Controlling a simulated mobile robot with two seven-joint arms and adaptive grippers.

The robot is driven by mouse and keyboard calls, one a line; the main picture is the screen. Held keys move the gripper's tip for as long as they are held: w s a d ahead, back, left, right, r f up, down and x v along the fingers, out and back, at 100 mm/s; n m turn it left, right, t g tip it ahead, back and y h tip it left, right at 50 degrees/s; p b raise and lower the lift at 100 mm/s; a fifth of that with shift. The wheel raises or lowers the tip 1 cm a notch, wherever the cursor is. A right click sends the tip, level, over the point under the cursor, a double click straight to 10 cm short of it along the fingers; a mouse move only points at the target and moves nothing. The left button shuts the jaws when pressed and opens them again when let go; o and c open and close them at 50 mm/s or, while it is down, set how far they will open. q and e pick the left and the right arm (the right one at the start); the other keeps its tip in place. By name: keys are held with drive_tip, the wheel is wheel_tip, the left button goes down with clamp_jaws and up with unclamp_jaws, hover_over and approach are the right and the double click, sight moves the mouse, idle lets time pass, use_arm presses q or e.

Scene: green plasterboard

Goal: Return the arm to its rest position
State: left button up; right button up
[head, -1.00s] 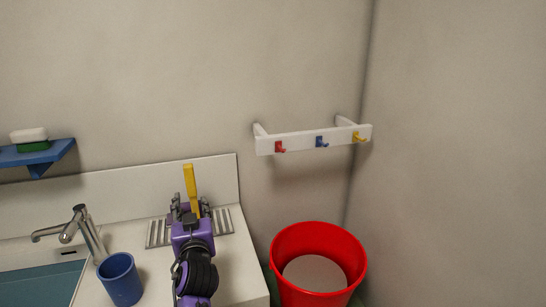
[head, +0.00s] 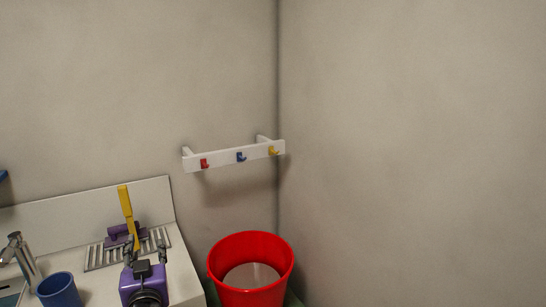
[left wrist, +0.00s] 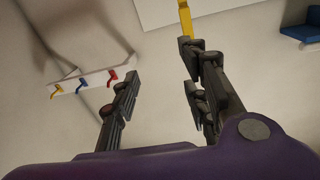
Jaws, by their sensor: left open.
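My left gripper (head: 146,247) is open over the front of the ribbed drainer, its fingers apart with nothing between them. The gripper also shows open in the left wrist view (left wrist: 160,72). A yellow handle (head: 126,204) stands slightly tilted just beyond the fingers, with a purple piece (head: 118,238) around its lower part. In the left wrist view the yellow handle (left wrist: 186,18) shows behind the right-hand finger. How its lower end rests is partly hidden by my gripper. My right gripper is in neither view.
A blue cup (head: 58,291) stands left of my arm, near the tap (head: 22,262). A red bucket (head: 250,298) stands right of the counter. A white rack (head: 222,158) with red, blue and yellow hooks is on the wall. The right wall is bare.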

use_arm(q)
drive_tip(key=s+d+f+m+g+h, duration=0.1)
drive_tip(key=s+d+f+m+h, duration=0.2)
drive_tip(key=s+f, duration=0.5)
drive_tip(key=s+d+f+m+g+h, duration=0.1)
drive_tip(key=s+d+f+g+h, duration=0.25)
drive_tip(key=f, duration=0.85)
drive_tip(key=s+d+f+g, duration=0.1)
drive_tip(key=s+d+f, duration=0.1)
drive_tip(key=s+f, duration=0.5)
drive_tip(key=s+d+f+g, duration=0.2)
drive_tip(key=s+f, duration=0.6)
drive_tip(key=s, duration=1.2)
drive_tip(key=shift+d+f+h+p, duration=0.25)
drive_tip(key=shift+d+h+p, duration=0.2)
drive_tip(key=shift+d, duration=0.2)
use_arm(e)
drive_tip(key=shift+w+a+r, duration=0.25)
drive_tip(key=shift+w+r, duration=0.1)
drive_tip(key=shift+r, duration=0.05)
